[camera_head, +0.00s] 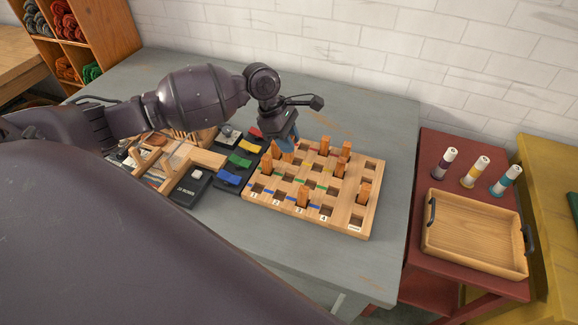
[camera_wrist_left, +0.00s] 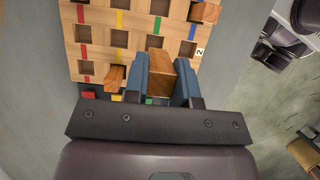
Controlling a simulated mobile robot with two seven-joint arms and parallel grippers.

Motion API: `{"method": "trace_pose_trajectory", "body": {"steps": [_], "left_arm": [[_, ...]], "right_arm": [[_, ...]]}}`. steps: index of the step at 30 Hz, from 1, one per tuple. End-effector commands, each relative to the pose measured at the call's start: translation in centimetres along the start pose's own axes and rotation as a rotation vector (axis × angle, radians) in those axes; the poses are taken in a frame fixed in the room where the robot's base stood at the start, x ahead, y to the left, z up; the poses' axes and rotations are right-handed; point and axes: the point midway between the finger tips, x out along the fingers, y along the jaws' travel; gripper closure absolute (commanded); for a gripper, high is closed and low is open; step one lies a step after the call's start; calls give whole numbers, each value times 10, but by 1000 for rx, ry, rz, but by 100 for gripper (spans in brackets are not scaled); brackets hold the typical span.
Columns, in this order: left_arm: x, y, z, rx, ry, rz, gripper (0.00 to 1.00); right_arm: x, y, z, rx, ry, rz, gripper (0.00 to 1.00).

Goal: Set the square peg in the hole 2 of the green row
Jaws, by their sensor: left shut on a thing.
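The wooden peg board (camera_head: 312,218) lies on the grey table, with coloured marks along its rows and several square pegs standing in holes. It also shows in the wrist view (camera_wrist_left: 98,35). My left gripper (camera_head: 287,143) is above the board's left, back part. In the wrist view its blue fingers are shut on a square wooden peg (camera_wrist_left: 160,72), beside the green row's hole 2 (camera_wrist_left: 155,43). Whether the peg's lower end is in a hole is hidden. Another peg (camera_wrist_left: 116,77) stands to its left. My right gripper is not in view.
Coloured blocks, including a blue one (camera_head: 229,178), sit on a dark holder left of the board. A wooden organiser (camera_head: 165,160) is further left. At right, a red table (camera_head: 425,160) carries a wooden tray (camera_head: 470,235) and several spools. The grey table's front is clear.

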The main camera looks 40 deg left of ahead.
Motion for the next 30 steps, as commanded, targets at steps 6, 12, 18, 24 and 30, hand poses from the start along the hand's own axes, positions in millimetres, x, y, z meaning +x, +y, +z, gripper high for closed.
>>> {"method": "trace_pose_trajectory", "body": {"steps": [6,12,18,24,30], "left_arm": [[30,0,-12,0,0,0,98],[38,0,-16,0,0,1,98],[65,0,-27,-1,1,-2,98],[87,0,-36,0,1,-1,98],[86,0,-36,1,0,1,98]], "right_arm": [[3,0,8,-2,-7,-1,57],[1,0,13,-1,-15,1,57],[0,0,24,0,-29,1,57],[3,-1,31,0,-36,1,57],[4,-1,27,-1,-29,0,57]]}}
